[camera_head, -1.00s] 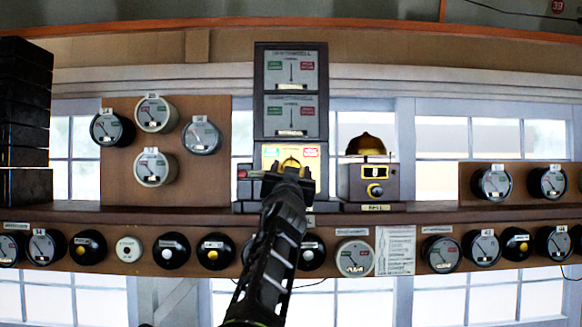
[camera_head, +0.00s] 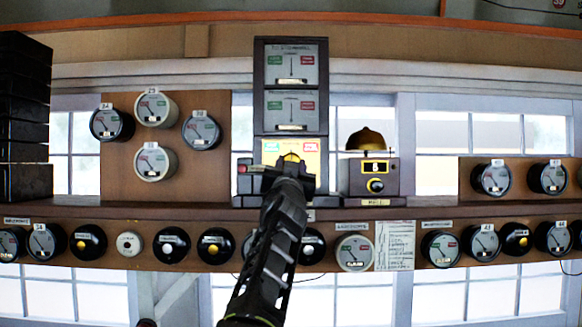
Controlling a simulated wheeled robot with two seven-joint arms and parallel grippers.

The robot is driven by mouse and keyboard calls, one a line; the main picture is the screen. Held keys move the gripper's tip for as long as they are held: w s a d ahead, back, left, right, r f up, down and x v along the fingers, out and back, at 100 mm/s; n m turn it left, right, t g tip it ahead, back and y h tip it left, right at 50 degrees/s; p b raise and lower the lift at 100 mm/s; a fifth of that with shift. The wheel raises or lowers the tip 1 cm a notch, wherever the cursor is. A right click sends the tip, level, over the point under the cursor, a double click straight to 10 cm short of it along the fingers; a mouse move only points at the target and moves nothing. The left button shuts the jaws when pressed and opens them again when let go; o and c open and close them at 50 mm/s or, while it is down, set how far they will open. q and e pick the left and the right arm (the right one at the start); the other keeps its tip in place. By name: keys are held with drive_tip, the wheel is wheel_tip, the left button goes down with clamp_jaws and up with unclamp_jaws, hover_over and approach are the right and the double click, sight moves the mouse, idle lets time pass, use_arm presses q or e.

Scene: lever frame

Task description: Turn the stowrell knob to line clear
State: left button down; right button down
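The tall dark block instrument (camera_head: 261,100) stands on the shelf at the centre. It has two grey dials, the upper dial (camera_head: 291,64) and the lower dial (camera_head: 291,109), each with an upright needle between green and red labels. Below them is a lit yellow panel (camera_head: 270,158) with green and red labels. The top of a yellow knob (camera_head: 291,157) shows in front of it. One arm, apparently my left, rises from the bottom, and its gripper (camera_head: 289,170) is at the knob. It covers most of the knob, and its fingertips are hidden. My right gripper is not in view.
A bell box (camera_head: 370,180) with a brass dome stands close to the right of the instrument. Round gauges on a wooden board (camera_head: 180,107) are at the left. Several gauges and black plungers line the shelf front (camera_head: 110,259). A black stack (camera_head: 24,120) stands far left.

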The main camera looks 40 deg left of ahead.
use_arm(q)
drive_tip(key=shift+w+d+n+g+y, duration=0.1)
drive_tip(key=shift+n+g+y, duration=0.4)
drive_tip(key=shift+n, duration=0.9)
drive_tip(key=shift+n+g+y, duration=0.5)
drive_tip(key=shift+n, duration=0.9)
drive_tip(key=shift+w+d+n+g+y, duration=0.1)
drive_tip(key=shift+n+g+y, duration=0.4)
drive_tip(key=shift+n, duration=0.9)
drive_tip(key=c, duration=0.9)
unclamp_jaws()
drive_tip(key=shift+s, duration=0.1)
drive_tip(key=b+v, duration=0.7)
drive_tip(key=b, duration=0.1)
drive_tip(key=shift+s+d+f+b, duration=0.2)
drive_tip(key=shift+b, duration=0.15)
